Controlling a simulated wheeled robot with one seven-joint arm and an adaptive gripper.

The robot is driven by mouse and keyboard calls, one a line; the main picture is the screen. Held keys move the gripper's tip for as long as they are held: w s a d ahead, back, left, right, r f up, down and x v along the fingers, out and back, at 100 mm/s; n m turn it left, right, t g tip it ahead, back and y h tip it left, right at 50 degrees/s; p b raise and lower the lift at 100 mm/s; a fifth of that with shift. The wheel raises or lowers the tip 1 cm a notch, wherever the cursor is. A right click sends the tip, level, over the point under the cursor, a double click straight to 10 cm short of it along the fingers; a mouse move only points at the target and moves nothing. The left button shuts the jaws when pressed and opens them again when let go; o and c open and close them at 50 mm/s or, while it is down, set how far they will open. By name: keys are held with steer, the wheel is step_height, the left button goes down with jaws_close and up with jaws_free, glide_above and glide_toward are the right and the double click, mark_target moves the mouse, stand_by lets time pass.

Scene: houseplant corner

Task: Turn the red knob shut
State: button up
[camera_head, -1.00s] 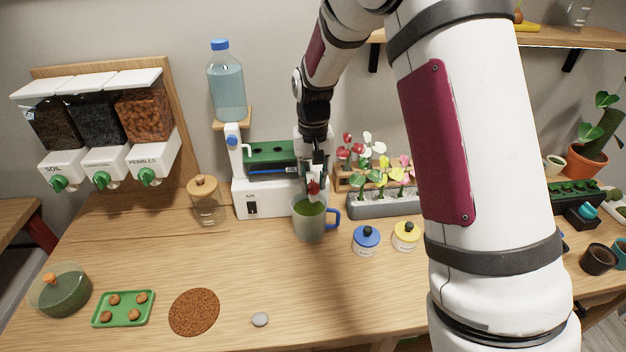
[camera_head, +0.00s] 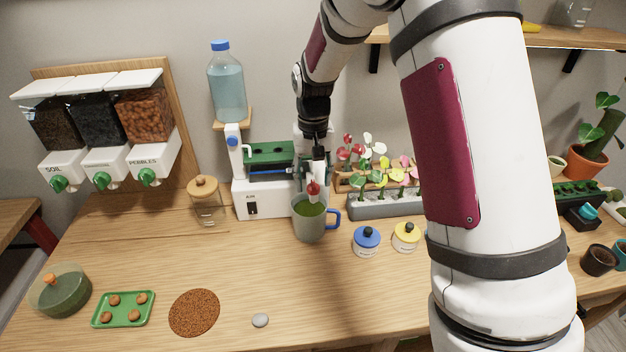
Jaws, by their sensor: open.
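The red knob (camera_head: 313,188) is small and shows just above the rim of a grey mug (camera_head: 308,229) with green contents and a blue handle. It is in front of a white machine (camera_head: 265,203) with a green top. My gripper (camera_head: 317,173) points down from above, right over the knob, with its fingertips at or very close to it. The gripper is open. It is too small and dark here to tell whether the fingers touch the knob. The fingers and wrist hide part of the machine's spout area.
A blue-lidded jar (camera_head: 366,242) and a yellow-lidded jar (camera_head: 406,237) stand right of the mug. A grey flower planter (camera_head: 385,206) is behind them. A cork-lidded glass jar (camera_head: 206,203) stands left of the machine. The table's front middle is mostly clear, with a grey pebble (camera_head: 260,320).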

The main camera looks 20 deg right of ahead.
mark_target(313, 183)
step_height(313, 183, up, 11)
stand_by(0.3)
stand_by(0.4)
steer(key=s+r+t, duration=0.3)
steer(key=s+r, duration=0.7)
steer(key=s, duration=0.4)
steer(key=s+n+t, duration=0.2)
steer(key=s, duration=1.3)
steer(key=shift+t, duration=0.3)
steer(key=shift+s, duration=0.1)
